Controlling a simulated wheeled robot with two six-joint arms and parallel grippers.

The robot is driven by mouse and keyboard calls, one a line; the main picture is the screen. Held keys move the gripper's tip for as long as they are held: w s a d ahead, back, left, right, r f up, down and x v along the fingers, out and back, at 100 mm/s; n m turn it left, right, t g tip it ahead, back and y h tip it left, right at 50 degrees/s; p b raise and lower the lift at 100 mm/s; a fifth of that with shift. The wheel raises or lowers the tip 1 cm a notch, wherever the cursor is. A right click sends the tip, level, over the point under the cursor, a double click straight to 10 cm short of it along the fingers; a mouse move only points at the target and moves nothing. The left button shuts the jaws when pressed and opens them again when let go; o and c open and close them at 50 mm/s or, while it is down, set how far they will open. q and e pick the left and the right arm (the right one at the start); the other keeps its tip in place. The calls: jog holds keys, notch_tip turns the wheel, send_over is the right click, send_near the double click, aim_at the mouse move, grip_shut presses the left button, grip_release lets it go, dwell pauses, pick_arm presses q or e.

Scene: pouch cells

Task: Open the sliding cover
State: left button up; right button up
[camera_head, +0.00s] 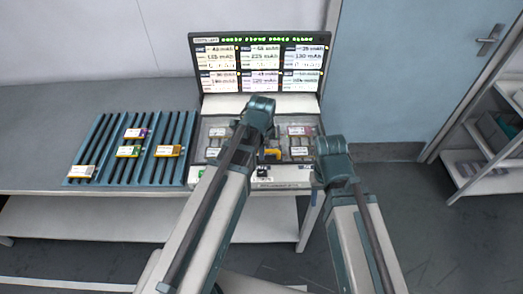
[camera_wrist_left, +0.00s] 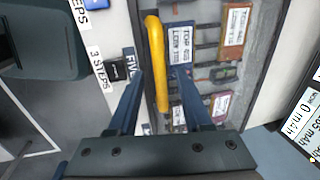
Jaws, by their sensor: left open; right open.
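The tester (camera_head: 257,186) stands on the bench with a clear sliding cover over its bay. The cover's yellow handle (camera_head: 272,153) is partly hidden by my left arm in the head view. In the left wrist view the yellow handle (camera_wrist_left: 157,65) is a long bar, and my left gripper (camera_wrist_left: 158,92) is open, with one finger on each side of the bar's near end. I cannot tell whether the fingers touch it. Several cells (camera_wrist_left: 180,47) show beside the handle. My right gripper (camera_head: 318,177) is near the tester's front right corner, mostly hidden by its arm, and holds nothing that I can see.
A blue slotted rack (camera_head: 80,158) with several cells lies left of the tester. A screen (camera_head: 260,62) with numbered panels rises behind the bay. A small black part (camera_wrist_left: 117,70) sits on the labelled front strip. The bench top (camera_head: 40,110) is clear at far left.

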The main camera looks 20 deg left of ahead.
pick_arm(q)
grip_shut()
dwell(1.4)
